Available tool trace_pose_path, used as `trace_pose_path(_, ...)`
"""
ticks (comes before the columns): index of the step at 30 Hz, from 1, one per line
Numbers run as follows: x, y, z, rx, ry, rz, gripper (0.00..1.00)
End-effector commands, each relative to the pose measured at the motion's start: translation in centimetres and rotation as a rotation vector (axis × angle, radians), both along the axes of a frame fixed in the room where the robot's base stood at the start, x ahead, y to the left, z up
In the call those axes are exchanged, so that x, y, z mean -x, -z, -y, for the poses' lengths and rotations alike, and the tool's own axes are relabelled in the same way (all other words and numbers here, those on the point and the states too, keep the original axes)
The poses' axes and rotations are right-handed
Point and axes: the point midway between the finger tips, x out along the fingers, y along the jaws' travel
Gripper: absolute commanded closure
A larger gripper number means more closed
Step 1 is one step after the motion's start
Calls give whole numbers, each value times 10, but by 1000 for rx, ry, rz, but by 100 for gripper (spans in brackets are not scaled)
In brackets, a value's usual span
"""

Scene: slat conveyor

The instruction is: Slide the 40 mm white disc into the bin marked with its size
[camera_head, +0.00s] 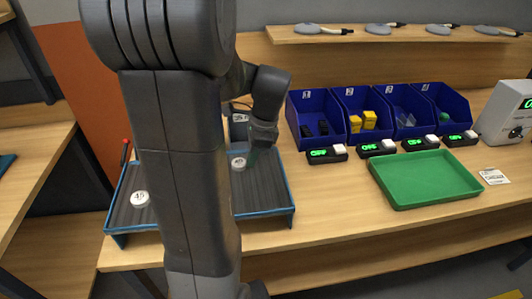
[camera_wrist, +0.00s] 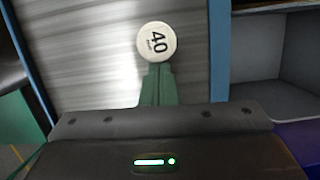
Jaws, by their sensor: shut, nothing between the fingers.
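The white disc marked 40 (camera_wrist: 157,42) lies flat on the dark slat conveyor (camera_wrist: 95,60). In the head view this disc (camera_head: 238,163) is on the right part of the conveyor (camera_head: 265,195). My gripper (camera_wrist: 157,68) is shut and empty, its green fingertips at the disc's near edge in the wrist view; I cannot tell whether they touch. In the head view my gripper (camera_head: 254,157) is just right of the disc. A bin (camera_head: 238,131) with a small white label stands behind the conveyor, mostly hidden by my arm; its number is too small to read surely.
Another white disc, marked 45 (camera_head: 141,199), lies on the conveyor's left part. Blue rims edge the conveyor. Several blue bins (camera_head: 314,118) stand to the right, with a green tray (camera_head: 425,180) in front. A grey-walled compartment (camera_wrist: 272,65) shows right of the conveyor in the wrist view.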

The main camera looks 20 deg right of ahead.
Motion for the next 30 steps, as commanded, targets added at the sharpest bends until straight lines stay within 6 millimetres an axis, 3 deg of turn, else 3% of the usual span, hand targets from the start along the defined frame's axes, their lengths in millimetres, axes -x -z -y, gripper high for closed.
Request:
trace_pose_path(6,-13,-3,-44,0,-6,0,100)
trace_pose_path(30,-55,-3,-190,1,-5,0,100)
